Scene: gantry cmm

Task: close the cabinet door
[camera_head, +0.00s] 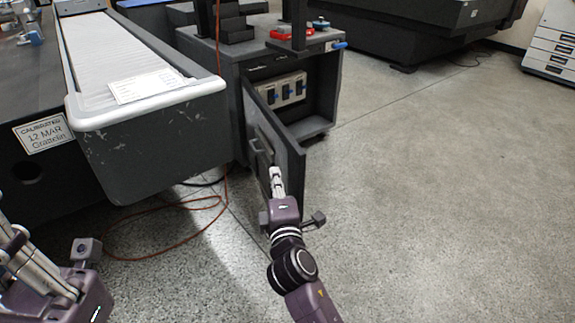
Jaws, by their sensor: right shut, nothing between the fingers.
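The dark grey cabinet (322,85) stands at upper centre with its front open. Its door (290,160) is swung out toward me, hinged at the left side of the opening. The outer face, with a handle (257,146), faces left and toward me. My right gripper (275,171) is shut and empty, its fingertips in front of the outer face, just right of and below the handle. I cannot tell if they touch the door. My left gripper (24,256) is at the lower left, partly cut off by the frame; its jaw state is unclear.
A grey machine with a pale ribbed cover (105,55) fills the left side. An orange cable (160,257) loops on the floor below it. Red items (292,32) lie on the cabinet top. The speckled floor (440,200) at right is clear.

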